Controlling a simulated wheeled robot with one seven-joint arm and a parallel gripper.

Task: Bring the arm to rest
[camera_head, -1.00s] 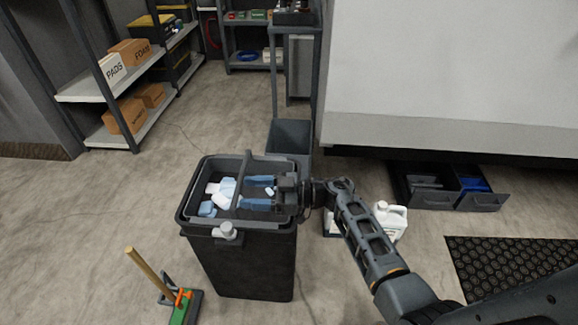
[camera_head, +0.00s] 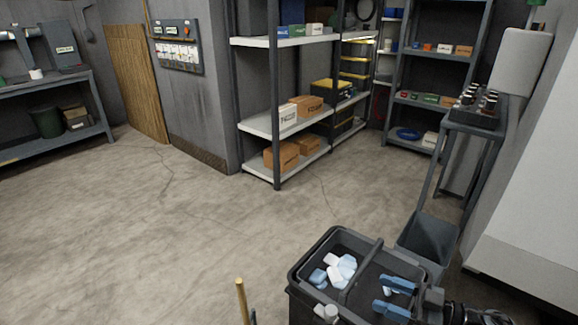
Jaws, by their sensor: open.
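My gripper (camera_head: 394,296) is at the lower right of the head view, over the right part of a dark bin (camera_head: 309,253). Its two blue fingers are apart and point left toward the bin's handle bar (camera_head: 362,268). A small pale piece lies between or below the fingers; I cannot tell which. White and light blue pieces (camera_head: 340,268) lie in the bin's top, left of the handle bar. My arm runs off the bottom right corner, so most of it is hidden.
A grey open container (camera_head: 428,238) stands behind the bin. A tall stand with a rack of bottles (camera_head: 477,105) is at right. Shelves with boxes (camera_head: 288,117) stand at the back. A wooden handle (camera_head: 241,299) rises at the bottom. The floor at left is clear.

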